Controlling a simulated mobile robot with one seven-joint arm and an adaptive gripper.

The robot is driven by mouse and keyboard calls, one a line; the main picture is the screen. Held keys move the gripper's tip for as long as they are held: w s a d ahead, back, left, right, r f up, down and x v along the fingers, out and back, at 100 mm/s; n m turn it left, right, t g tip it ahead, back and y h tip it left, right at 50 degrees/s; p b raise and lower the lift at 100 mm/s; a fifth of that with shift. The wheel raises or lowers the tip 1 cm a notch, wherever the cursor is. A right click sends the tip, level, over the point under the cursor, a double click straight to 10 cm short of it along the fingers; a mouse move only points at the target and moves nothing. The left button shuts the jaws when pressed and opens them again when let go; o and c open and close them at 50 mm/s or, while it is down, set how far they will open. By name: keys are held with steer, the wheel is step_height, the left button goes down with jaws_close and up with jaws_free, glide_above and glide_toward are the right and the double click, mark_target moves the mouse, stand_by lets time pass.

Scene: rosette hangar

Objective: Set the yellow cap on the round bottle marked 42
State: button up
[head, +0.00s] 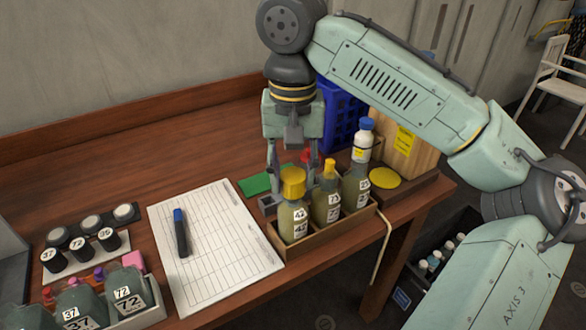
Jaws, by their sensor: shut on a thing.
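A tray (326,232) on the table holds several olive bottles. The front bottle (288,222) is marked 42. The yellow cap (292,181) is right above its neck, seemingly upright; I cannot tell if it is seated or just above. My gripper (293,178) points down with a finger at either side of the cap, shut on it. A second bottle (321,208), with a label that looks like 72, has a narrower yellow top (329,167). A third labelled bottle (355,187) stands behind it. My fingers partly hide what is behind the cap.
A white bottle with a blue cap (363,143) stands behind the tray. A yellow disc (385,178), green sheet (262,184) and blue crate (343,115) are near. A sheet with a marker (181,232) lies left. Dark jars and bottles (129,296) stand front left.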

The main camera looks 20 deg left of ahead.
steer(key=o, duration=1)
steer(key=shift+o, duration=0.2)
steer(key=o, duration=0.4)
step_height(320, 180, up, 3)
steer(key=shift+f+p, duration=0.2)
steer(key=shift+p, duration=0.9)
steer(key=shift+r, duration=2.45)
